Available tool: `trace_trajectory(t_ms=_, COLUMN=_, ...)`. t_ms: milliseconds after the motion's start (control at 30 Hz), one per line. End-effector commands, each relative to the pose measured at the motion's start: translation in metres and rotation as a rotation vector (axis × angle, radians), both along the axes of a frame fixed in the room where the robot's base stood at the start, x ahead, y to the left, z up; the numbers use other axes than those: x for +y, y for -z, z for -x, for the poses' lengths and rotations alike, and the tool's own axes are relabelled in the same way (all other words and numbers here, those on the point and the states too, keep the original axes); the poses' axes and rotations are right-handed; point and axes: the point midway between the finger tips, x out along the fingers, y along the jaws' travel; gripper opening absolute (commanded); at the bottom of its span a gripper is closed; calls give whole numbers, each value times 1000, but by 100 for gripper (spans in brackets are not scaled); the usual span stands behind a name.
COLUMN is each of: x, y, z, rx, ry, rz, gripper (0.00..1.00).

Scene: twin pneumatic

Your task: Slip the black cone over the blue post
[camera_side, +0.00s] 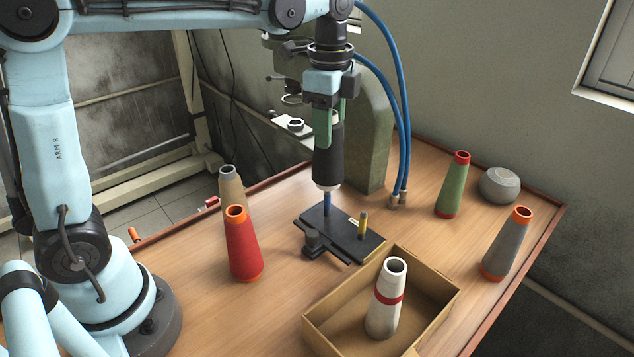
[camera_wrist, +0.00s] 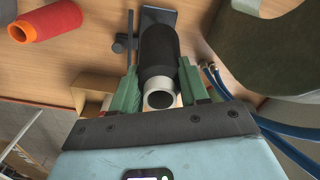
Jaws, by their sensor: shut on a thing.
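The black cone (camera_side: 328,158) hangs upright in my gripper (camera_side: 331,122), with its white lower rim facing down. My gripper is shut on the cone near its upper end. In the wrist view the cone (camera_wrist: 158,50) sits between the green fingers of my gripper (camera_wrist: 158,85), with its white open end toward the camera. The blue post (camera_side: 327,205) stands on a black base plate (camera_side: 345,236) directly below the cone in the side view. Its tip is hidden by the cone's lower end, so I cannot tell whether it is inside. The post is hidden in the wrist view.
A cardboard box (camera_side: 435,312) holds a white cone with a red band (camera_side: 386,305). Red (camera_side: 243,245), beige (camera_side: 231,190), green (camera_side: 453,185) and grey (camera_side: 507,245) cones stand around. Blue hoses (camera_side: 405,130) rise behind.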

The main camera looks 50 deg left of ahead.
Motion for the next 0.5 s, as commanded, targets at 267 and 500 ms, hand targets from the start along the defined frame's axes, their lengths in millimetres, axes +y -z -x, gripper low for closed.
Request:
trace_trajectory(t_ms=267, x=0, y=3, z=0, rx=0, ry=0, rz=0, gripper=0)
trace_trajectory(t_ms=500, x=0, y=8, z=0, rx=0, ry=0, rz=0, gripper=0)
